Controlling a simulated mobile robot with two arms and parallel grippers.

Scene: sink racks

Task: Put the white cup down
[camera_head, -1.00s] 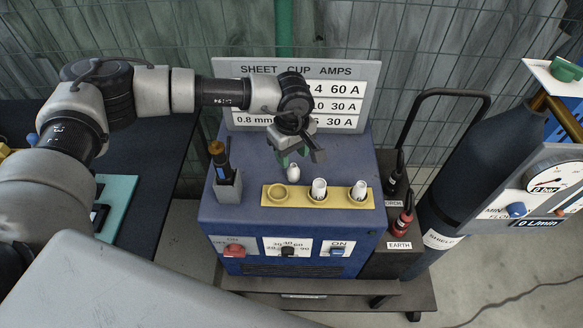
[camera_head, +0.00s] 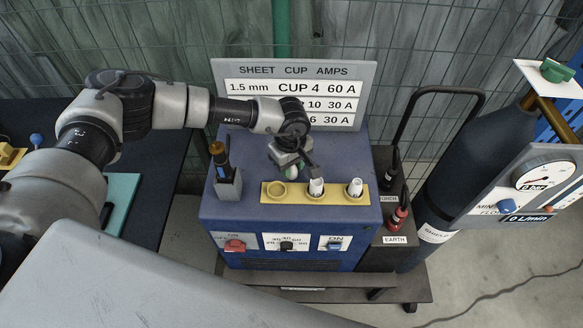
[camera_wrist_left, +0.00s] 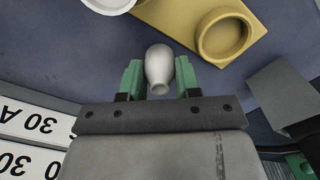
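The white cup (camera_wrist_left: 159,66) is a small, pale, bulb-shaped piece with a narrow open neck. In the left wrist view it sits between the green pads of my left gripper (camera_wrist_left: 160,82), which is shut on it. Its wider end sticks out past the pads. In the head view my left gripper (camera_head: 291,166) is low over the back edge of the yellow rack (camera_head: 335,193) and mostly hides the cup. I cannot tell whether the cup touches the blue machine top. The rack's left socket (camera_head: 274,190) is empty and also shows in the wrist view (camera_wrist_left: 225,38). My right gripper is not in view.
Two white cups (camera_head: 316,187) (camera_head: 355,187) stand in the rack. A torch holder (camera_head: 228,187) is left of the rack on the blue machine (camera_head: 220,211). A sign (camera_head: 300,75) stands behind. A cylinder (camera_head: 445,165) is at the right.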

